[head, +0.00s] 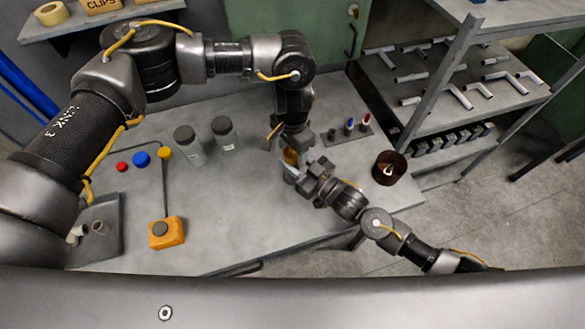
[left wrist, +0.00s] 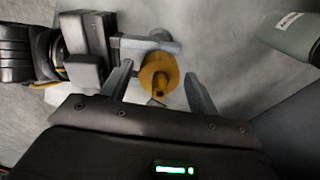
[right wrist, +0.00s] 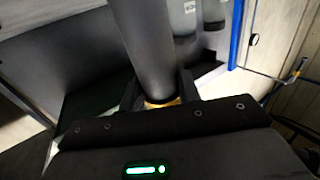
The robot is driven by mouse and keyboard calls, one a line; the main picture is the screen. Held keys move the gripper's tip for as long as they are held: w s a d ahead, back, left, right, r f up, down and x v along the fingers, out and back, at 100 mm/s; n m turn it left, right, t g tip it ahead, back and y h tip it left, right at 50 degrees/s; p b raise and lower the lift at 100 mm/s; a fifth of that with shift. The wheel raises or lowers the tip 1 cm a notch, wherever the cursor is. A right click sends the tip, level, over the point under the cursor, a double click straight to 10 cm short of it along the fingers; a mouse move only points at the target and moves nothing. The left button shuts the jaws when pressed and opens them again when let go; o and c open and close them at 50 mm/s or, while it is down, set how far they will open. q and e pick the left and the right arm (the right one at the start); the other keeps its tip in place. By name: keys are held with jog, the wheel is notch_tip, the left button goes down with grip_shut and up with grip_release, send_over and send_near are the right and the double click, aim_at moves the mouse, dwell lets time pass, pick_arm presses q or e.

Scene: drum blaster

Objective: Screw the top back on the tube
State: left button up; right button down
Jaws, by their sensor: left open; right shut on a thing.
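The yellow-orange top (head: 290,156) shows below my left gripper (head: 291,143) in the head view. In the left wrist view the top (left wrist: 158,74) is round, with a small tip, and sits between the spread fingers of the left gripper (left wrist: 160,88), apart from both. My right gripper (head: 298,172) comes in from the right and is shut on the tube just below the top. In the right wrist view the tube (right wrist: 145,42) is a thick grey cylinder between the fingers, with a yellow band (right wrist: 160,103) at its near end. I cannot tell how tightly the top sits.
Two dark-lidded jars (head: 223,130) stand left of the grippers. A small rack with several upright items (head: 348,131) and a round brown container (head: 389,168) are to the right. An orange box (head: 165,232) stands at the front left. The table's front middle is clear.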

pick_arm(q)
jog(key=shift+f, duration=0.15)
jog(key=c, duration=1)
jog(key=shift+o, duration=0.2)
jog(key=m, duration=0.3)
jog(key=o, duration=1.1)
